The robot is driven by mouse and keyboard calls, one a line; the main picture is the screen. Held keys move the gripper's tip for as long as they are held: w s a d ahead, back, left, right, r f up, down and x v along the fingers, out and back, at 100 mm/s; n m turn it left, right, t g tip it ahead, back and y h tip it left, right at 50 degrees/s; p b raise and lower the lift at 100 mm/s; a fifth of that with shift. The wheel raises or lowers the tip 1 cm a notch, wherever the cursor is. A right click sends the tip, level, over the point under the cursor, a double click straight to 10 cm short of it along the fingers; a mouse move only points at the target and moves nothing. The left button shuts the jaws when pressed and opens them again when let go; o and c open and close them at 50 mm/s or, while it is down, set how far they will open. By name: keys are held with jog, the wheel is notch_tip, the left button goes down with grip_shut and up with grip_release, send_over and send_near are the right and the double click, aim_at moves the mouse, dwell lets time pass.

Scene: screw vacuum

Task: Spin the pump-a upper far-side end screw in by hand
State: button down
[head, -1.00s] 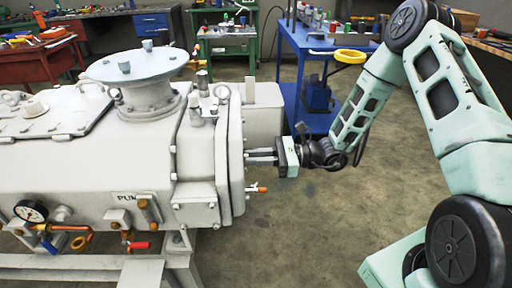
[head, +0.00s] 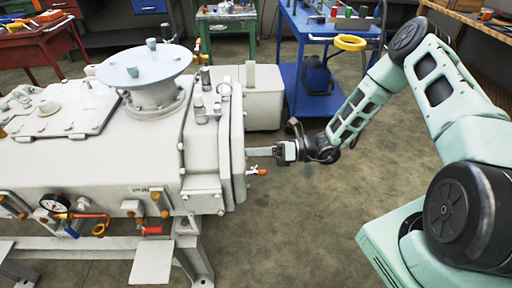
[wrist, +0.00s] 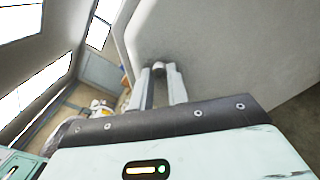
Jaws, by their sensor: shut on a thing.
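The grey-white pump (head: 110,165) fills the left of the head view, with its flat end plate (head: 238,140) facing right. My gripper (head: 250,152) reaches in level from the right, its fingertips at that end plate. In the wrist view the two pale fingers of my gripper (wrist: 160,74) point to the pump's end face (wrist: 210,45). A small round screw head (wrist: 158,67) sits between the fingertips, and they are shut on it. The screw's shank and its hole are hidden, so I cannot tell how deep it sits. In the head view the fingers hide the screw.
A small orange-tipped valve (head: 258,172) sticks out of the end plate just below my gripper. A blue cart (head: 305,75) with a yellow ring (head: 351,43) stands behind my arm. The floor (head: 300,225) right of the pump is clear.

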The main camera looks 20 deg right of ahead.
jog(key=shift+d+m, duration=0.1)
jog(key=shift+m, duration=0.3)
jog(key=shift+f, duration=0.1)
jog(key=c, duration=1.3)
grip_release()
jog(key=shift+c, duration=0.2)
jog(key=b+v, duration=0.1)
jog(key=v, duration=1.6)
jog(key=shift+d+b, duration=0.25)
jog(key=shift+b, duration=0.15)
